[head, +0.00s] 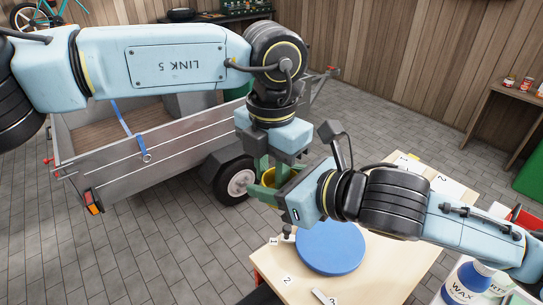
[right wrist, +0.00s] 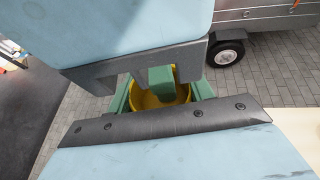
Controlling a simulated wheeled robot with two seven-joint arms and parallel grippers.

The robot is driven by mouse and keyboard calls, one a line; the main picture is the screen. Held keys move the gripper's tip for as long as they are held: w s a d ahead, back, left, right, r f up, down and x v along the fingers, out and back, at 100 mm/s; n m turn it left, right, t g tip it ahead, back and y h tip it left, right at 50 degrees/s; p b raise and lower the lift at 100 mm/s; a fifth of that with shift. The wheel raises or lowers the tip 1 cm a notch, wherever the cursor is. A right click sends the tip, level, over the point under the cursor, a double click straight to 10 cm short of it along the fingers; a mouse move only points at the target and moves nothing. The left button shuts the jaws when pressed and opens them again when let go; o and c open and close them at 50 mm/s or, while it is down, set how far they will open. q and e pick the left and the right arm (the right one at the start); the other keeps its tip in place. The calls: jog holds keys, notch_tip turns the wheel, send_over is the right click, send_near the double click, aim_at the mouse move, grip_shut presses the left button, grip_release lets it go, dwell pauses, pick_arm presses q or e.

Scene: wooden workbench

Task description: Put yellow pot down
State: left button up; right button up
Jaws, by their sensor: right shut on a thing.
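The yellow pot (head: 269,177) is held up in the air beyond the table's far left corner, mostly hidden by my grippers. In the right wrist view the yellow pot (right wrist: 146,102) sits between the green fingers of my right gripper (right wrist: 160,97), which is shut on it. My right gripper (head: 268,190) reaches in from the right. My left gripper (head: 275,162) comes down from above at the pot, with one green finger over or inside its opening. Whether it grips the rim is hidden.
A round blue disc (head: 330,247) lies on the wooden table (head: 385,275), among numbered cards and a small scraper (head: 324,297). A wax bottle (head: 465,284) stands at the right. A trailer (head: 130,160) is behind. Bare table lies right of the disc.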

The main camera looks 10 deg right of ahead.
pick_arm(q)
jog(key=shift+f, duration=0.1)
grip_shut()
pick_arm(e)
jog(key=shift+r, duration=0.1)
jog(key=o, duration=0.9)
jog(key=shift+o, duration=0.7)
